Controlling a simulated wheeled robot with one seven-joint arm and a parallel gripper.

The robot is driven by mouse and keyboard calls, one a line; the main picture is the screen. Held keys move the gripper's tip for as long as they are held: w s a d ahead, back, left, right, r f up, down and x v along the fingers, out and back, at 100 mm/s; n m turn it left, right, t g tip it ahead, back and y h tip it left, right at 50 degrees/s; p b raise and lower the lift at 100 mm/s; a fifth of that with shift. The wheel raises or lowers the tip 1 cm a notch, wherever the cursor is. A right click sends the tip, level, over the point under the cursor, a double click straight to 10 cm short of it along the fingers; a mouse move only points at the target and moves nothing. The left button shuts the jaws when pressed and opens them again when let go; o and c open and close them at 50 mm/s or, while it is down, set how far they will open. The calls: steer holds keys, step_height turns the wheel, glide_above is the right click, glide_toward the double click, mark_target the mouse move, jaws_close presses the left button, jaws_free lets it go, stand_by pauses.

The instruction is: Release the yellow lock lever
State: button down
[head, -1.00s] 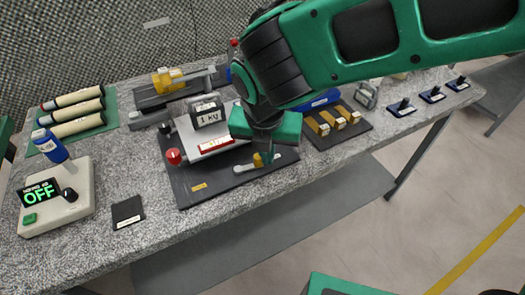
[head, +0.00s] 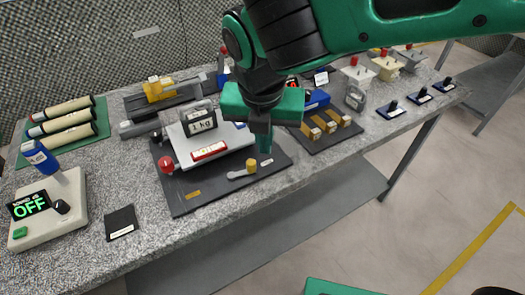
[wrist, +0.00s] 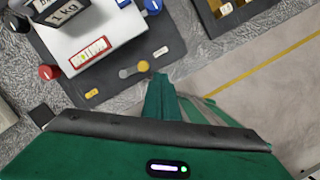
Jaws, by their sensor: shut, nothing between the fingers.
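The lock lever is a short grey bar with a yellow knob (head: 251,165) at its right end, lying near the front edge of a dark base plate (head: 180,202). In the wrist view the yellow knob (wrist: 143,66) shows just beyond my fingertips. My gripper (head: 265,146) points down, shut and empty, above and slightly right of the knob. In the wrist view my gripper (wrist: 160,82) looks apart from the lever, though the exact gap is hard to judge.
A white platform (head: 236,137) with a 1 kg weight (head: 199,122) stands behind the lever, a red ball knob (head: 166,164) to its left. A display unit reading OFF (head: 72,205) is at left. A block holder (head: 318,145) is at right. Bare granite lies in front.

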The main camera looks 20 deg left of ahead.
steer(key=shift+d+v, duration=0.2)
steer(key=shift+v, duration=1.05)
steer(key=shift+w, duration=0.15)
